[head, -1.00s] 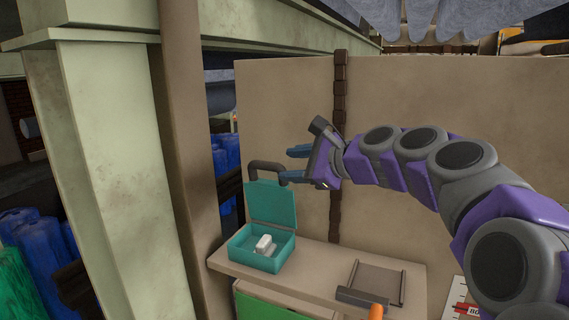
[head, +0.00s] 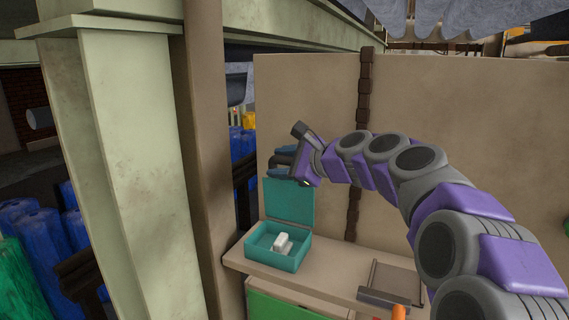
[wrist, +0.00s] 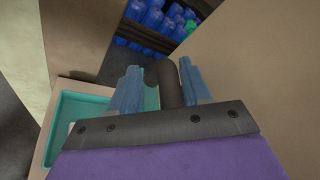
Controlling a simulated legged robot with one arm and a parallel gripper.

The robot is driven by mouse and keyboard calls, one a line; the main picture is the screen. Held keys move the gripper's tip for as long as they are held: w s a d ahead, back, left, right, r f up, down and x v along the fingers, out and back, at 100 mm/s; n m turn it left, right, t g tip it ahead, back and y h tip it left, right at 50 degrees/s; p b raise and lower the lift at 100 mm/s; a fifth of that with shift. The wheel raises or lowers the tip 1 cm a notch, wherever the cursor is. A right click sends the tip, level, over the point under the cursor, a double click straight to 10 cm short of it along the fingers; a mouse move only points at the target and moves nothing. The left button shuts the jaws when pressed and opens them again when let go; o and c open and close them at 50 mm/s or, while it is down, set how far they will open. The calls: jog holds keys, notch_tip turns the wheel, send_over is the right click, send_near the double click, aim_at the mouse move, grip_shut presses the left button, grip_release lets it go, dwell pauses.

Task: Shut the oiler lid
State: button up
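The teal oiler box (head: 278,250) sits on the beige bench, with a white block (head: 283,243) inside. Its teal lid (head: 288,203) stands open, about upright, at the back. My gripper (head: 284,163) is at the lid's top edge. In the wrist view, the two blue fingers of my gripper (wrist: 160,88) are spread, with a dark grey handle (wrist: 170,82) between them, nearer the right finger. A gap shows between the left finger and the handle. Part of the teal box (wrist: 72,112) shows at left in the wrist view.
A pale green post (head: 130,150) and a brown post (head: 208,140) stand left of the bench (head: 325,262). A beige panel (head: 440,110) rises behind it. A dark-framed tray (head: 390,283) lies right of the box. Blue containers (head: 35,235) stand at far left.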

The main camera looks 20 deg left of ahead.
jog(key=shift+s+d, duration=0.3)
jog(key=shift+s, duration=0.05)
jog(key=c, duration=0.3)
jog(key=shift+w, duration=0.1)
grip_shut()
jog(key=shift+f, duration=0.1)
jog(key=s+a+f+n+t+y+b, duration=0.1)
jog(key=s+f+n+b, duration=0.7)
jog(key=b, duration=2.2)
jog(key=shift+s+f+n+t+y, duration=0.3)
jog(key=shift+s+f+t+y, duration=0.6)
jog(key=shift+s+f, duration=2.75)
jog(key=shift+w+f, duration=0.35)
jog(key=shift+f, duration=0.1)
